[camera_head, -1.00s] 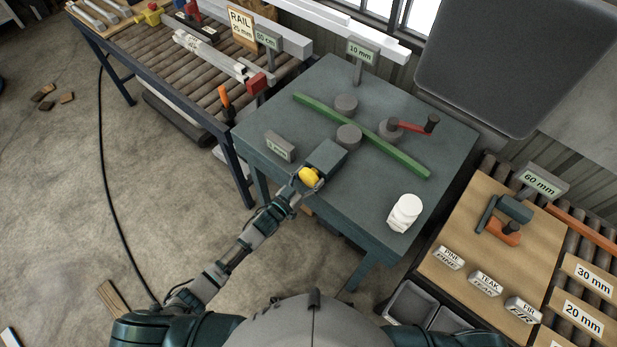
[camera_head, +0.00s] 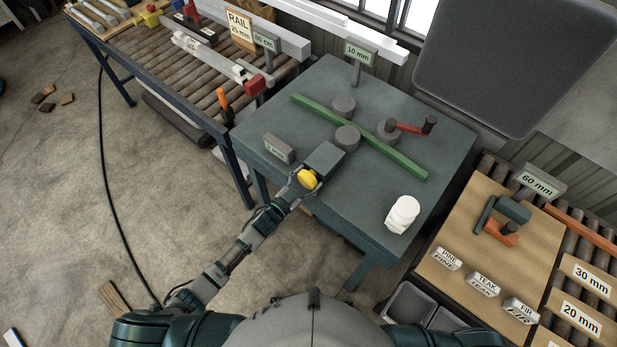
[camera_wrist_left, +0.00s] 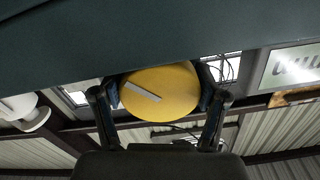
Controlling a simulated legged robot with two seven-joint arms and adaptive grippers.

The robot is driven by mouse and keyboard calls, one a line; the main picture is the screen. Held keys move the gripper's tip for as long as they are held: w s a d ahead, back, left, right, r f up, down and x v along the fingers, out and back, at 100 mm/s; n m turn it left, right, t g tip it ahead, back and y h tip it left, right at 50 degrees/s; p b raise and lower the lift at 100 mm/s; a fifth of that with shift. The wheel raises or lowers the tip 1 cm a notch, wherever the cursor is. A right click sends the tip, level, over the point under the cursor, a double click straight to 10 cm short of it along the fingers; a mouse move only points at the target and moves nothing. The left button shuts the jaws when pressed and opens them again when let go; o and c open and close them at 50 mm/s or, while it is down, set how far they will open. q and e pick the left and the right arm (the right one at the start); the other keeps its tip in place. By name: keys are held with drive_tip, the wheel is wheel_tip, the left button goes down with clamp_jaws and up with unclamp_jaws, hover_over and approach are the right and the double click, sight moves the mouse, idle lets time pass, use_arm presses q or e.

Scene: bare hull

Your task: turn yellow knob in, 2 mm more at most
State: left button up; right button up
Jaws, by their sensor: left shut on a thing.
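The yellow knob (camera_head: 307,179) sits on the near end of a dark grey-green block (camera_head: 325,158) at the front edge of the bench top. My left gripper (camera_head: 304,182) is shut on the knob, with one finger on each side. In the left wrist view the yellow knob (camera_wrist_left: 160,92) shows face-on with a pale slanted mark, between the two dark fingers of my left gripper (camera_wrist_left: 161,100). A small sign reading 2 mm or similar (camera_head: 278,149) stands left of the block. My right gripper is not in view.
A green strip (camera_head: 361,137) lies across the bench (camera_head: 410,175) between grey rollers (camera_head: 347,137). A red crank (camera_head: 410,128) and a white object (camera_head: 403,213) are to the right. A roller table (camera_head: 205,80) stands at left.

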use_arm(q)
drive_tip(key=shift+s, duration=0.1)
drive_tip(key=o, duration=1.2)
drive_tip(key=shift+s, duration=0.1)
drive_tip(key=shift+a, duration=0.15)
drive_tip(key=shift+s+a+f, duration=0.1)
drive_tip(key=shift+s+a, duration=0.1)
drive_tip(key=shift+s, duration=0.05)
drive_tip(key=v, duration=1.1)
drive_tip(key=shift+s+a, duration=0.1)
